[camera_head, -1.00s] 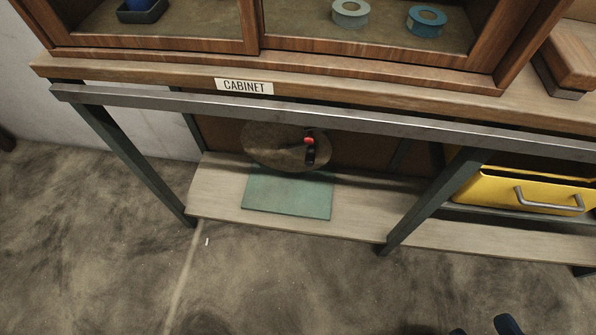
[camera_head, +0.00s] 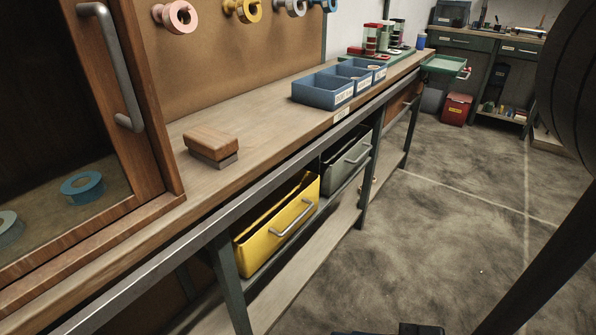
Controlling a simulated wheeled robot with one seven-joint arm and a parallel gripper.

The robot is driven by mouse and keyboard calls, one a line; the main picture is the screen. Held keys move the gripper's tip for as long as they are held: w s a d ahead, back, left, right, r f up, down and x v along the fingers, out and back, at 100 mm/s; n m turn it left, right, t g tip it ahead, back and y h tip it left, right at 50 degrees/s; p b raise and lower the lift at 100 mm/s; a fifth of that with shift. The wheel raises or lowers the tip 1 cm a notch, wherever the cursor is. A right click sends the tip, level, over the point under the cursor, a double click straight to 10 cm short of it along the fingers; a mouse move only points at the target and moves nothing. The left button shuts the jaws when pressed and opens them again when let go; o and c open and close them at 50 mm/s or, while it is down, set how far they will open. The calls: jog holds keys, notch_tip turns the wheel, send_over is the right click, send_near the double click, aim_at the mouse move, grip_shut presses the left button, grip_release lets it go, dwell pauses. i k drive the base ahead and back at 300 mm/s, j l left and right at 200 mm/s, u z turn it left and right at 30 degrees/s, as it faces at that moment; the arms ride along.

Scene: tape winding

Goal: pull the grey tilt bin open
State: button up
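The grey tilt bin (camera_head: 347,161) hangs under the workbench, right of and beyond the yellow bin. Its grey-green front carries a bar handle (camera_head: 358,153) and faces the aisle. A narrow dark gap shows above the front; I cannot tell from here how far it is tilted. The bench edge and frame hide part of its top. My gripper is not recognisable in this view, and nothing is seen touching the bin's handle.
A yellow bin (camera_head: 285,221) with a handle is nearer, its top partly open. The workbench (camera_head: 255,125) bears a wooden block (camera_head: 211,143) and blue trays (camera_head: 324,91). A cabinet stands at left. Bench legs (camera_head: 228,281) flank the bins. The floor (camera_head: 440,230) at right is clear.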

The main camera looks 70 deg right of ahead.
aim_at(338, 161)
jog(key=z, duration=1.9)
